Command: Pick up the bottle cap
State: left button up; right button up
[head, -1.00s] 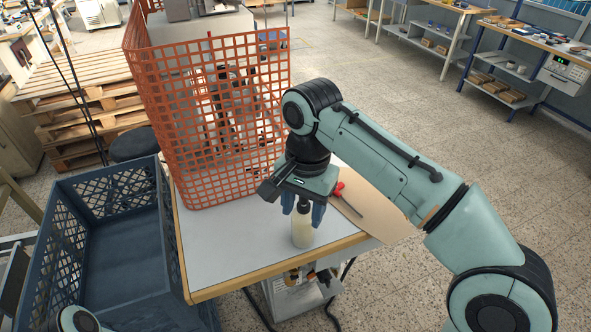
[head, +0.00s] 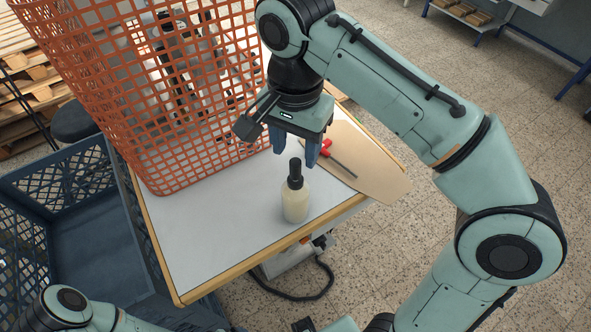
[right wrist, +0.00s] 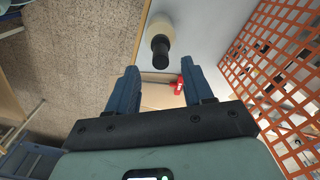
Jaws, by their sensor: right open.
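A cream-coloured bottle (head: 295,205) stands upright on the light table top near its front edge. Its black bottle cap (head: 295,172) sits on the neck. My right gripper (head: 295,153) is open and empty, with its blue fingers just above and behind the cap in the head view. In the right wrist view, the cap (right wrist: 160,52) shows beyond the fingertips, centred between the two fingers (right wrist: 159,70), with the bottle (right wrist: 158,22) behind it. The fingers do not enclose the cap. My left arm shows at the lower left of the head view, but its gripper is out of frame.
An orange mesh guard (head: 150,90) stands on the table's back left. A red-handled tool (head: 335,158) lies on a brown board (head: 375,170) right of the bottle. A blue crate (head: 60,205) stands left of the table. The table left of the bottle is clear.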

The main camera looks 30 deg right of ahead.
aim_at(297, 160)
jog(key=shift+w+f, duration=0.1)
jog(key=shift+f, duration=0.25)
jog(key=f+b, duration=0.1)
jog(key=f, duration=0.3)
jog(key=shift+d+f+b, duration=0.2)
jog(key=shift+f+b, duration=0.1)
jog(key=shift+b, duration=0.05)
pick_arm(q)
jog(key=shift+s+f, duration=0.25)
jog(key=shift+f, duration=0.25)
jog(key=shift+s+f, duration=0.2)
jog(key=shift+f, duration=0.3)
pick_arm(e)
jog(key=shift+w, duration=0.1)
grip_shut()
